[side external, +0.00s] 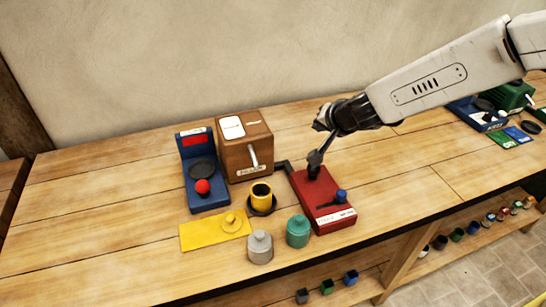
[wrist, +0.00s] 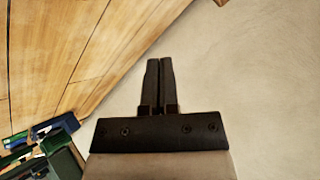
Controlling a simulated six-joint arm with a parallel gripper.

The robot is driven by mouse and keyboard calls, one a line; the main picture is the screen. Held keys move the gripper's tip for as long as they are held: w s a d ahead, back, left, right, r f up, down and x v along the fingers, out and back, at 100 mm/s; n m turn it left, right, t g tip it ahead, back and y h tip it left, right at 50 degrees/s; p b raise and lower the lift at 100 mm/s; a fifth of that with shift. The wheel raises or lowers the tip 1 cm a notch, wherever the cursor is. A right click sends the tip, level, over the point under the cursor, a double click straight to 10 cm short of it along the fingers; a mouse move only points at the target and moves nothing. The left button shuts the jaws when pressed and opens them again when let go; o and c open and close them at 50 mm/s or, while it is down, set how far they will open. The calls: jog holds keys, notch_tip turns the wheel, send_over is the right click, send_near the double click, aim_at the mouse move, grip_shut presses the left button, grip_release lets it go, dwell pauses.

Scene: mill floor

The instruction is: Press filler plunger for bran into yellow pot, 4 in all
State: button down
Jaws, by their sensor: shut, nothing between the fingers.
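In the side external view, a red filler (side external: 316,186) stands on the bench, with a white label at its front and a dark spout (side external: 281,167) toward the left. A dark upright rod (side external: 316,160) rises from its back part toward my gripper. The yellow pot (side external: 262,197) stands open on a dark round plate left of the filler; its inside looks dark. My gripper (side external: 319,122) is above the filler, shut and empty. In the wrist view, the gripper's fingers (wrist: 159,63) are together against the wall. Whether my gripper touches the rod cannot be told.
Left of the filler are a brown box (side external: 245,150) with a lever and a blue scale (side external: 204,197) with a red ball. A yellow lid lies on a yellow mat (side external: 200,237). A grey pot (side external: 260,247) and a green pot (side external: 298,231) stand near the front edge.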

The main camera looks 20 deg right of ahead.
jog(key=shift+f, duration=0.25)
jog(key=shift+f, duration=4.1)
jog(key=shift+f, duration=0.15)
jog(key=shift+f, duration=0.25)
jog(key=shift+f, duration=1.05)
dwell(0.8)
jog(key=shift+r, duration=0.1)
dwell(0.3)
jog(key=shift+r, duration=1.3)
